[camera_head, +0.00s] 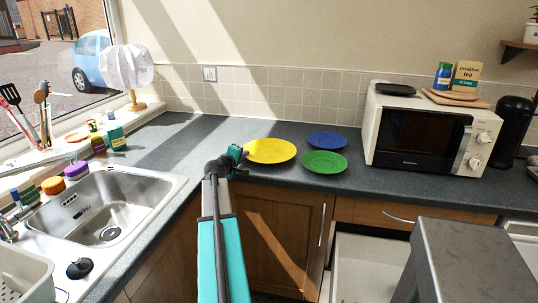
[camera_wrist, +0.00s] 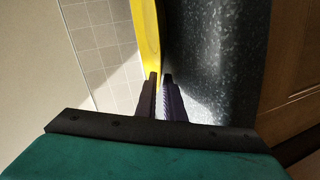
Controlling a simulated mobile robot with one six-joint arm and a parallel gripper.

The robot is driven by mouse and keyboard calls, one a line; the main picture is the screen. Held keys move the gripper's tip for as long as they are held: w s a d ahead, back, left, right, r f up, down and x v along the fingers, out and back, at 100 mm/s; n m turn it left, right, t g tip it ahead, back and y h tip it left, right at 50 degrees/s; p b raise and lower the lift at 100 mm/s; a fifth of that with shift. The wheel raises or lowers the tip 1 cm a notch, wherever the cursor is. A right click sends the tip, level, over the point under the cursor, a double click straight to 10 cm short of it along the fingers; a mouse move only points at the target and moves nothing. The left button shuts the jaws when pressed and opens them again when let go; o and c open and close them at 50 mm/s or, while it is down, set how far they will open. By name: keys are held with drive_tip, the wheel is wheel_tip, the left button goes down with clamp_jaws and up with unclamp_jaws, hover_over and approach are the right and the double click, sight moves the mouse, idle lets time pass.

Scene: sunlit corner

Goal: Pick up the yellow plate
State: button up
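The yellow plate (camera_head: 270,151) lies on the dark grey counter, left of the green plate and the blue plate. My gripper (camera_head: 243,153) is at its left edge. In the wrist view the yellow plate (camera_wrist: 146,35) shows edge-on as a narrow band reaching down to the fingertips. My gripper (camera_wrist: 160,76) has its two dark fingers close together, with a thin gap between them and the rim at their tips. It looks shut on the rim. The plate appears to rest flat on the counter; any lift is too small to tell.
The green plate (camera_head: 325,162) and the blue plate (camera_head: 327,140) stand close on the right. A microwave (camera_head: 415,130) is further right. A sink (camera_head: 105,215) is on the left. A tiled wall (camera_head: 285,95) is behind the counter. An open drawer (camera_head: 370,262) is below.

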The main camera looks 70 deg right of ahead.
clamp_jaws()
drive_tip(key=shift+s, duration=0.1)
idle(0.8)
drive_tip(key=shift+r, duration=0.2)
idle(0.8)
drive_tip(key=shift+r, duration=1.6)
drive_tip(key=s+a+r+b, duration=0.1)
drive_tip(key=s+a, duration=0.8)
drive_tip(key=s, duration=0.3)
drive_tip(key=shift+s+a+r, duration=0.25)
drive_tip(key=shift+a+r, duration=0.05)
drive_tip(key=shift+a, duration=0.05)
